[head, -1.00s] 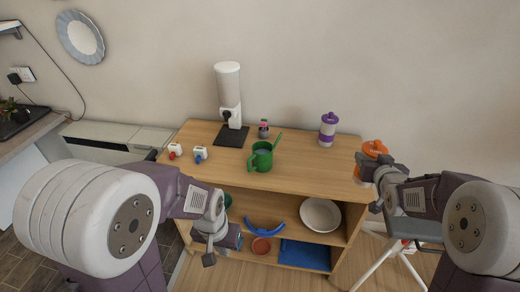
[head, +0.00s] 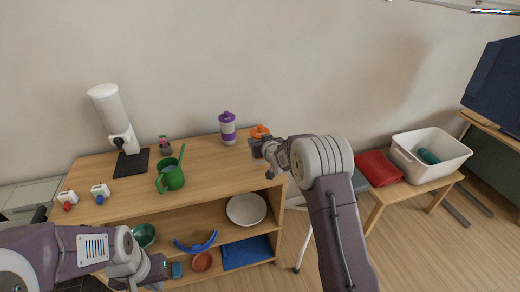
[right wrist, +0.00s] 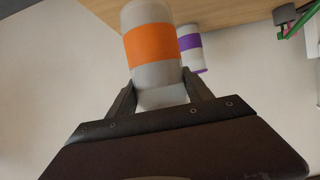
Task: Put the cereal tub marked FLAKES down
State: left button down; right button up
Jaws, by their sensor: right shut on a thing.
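A white tub with an orange band (right wrist: 150,45) is between the fingers of my right gripper (right wrist: 160,92), which is shut on it. No lettering is readable on it. In the head view its orange lid (head: 260,131) shows behind my right gripper (head: 262,150), at the right end of the wooden cabinet top (head: 215,165). I cannot tell whether the tub touches the top. A similar tub with a purple lid and band (head: 227,128) stands to its left. My left gripper (head: 158,270) is low in front of the cabinet; its fingers are unclear.
Shelves below hold a white bowl (head: 246,209) and others. At right, a white bin (head: 430,155) and red cloth (head: 379,168) rest on a low bench.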

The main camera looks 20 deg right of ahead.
aim_at(261, 161)
notch_tip(261, 161, down, 4)
jog(key=shift+r, duration=0.1)
jog(key=shift+f+b, duration=0.2)
jog(key=shift+b, duration=0.15)
jog(key=o, duration=1.5)
jog(key=shift+o, duration=0.2)
jog(key=shift+r, duration=0.1)
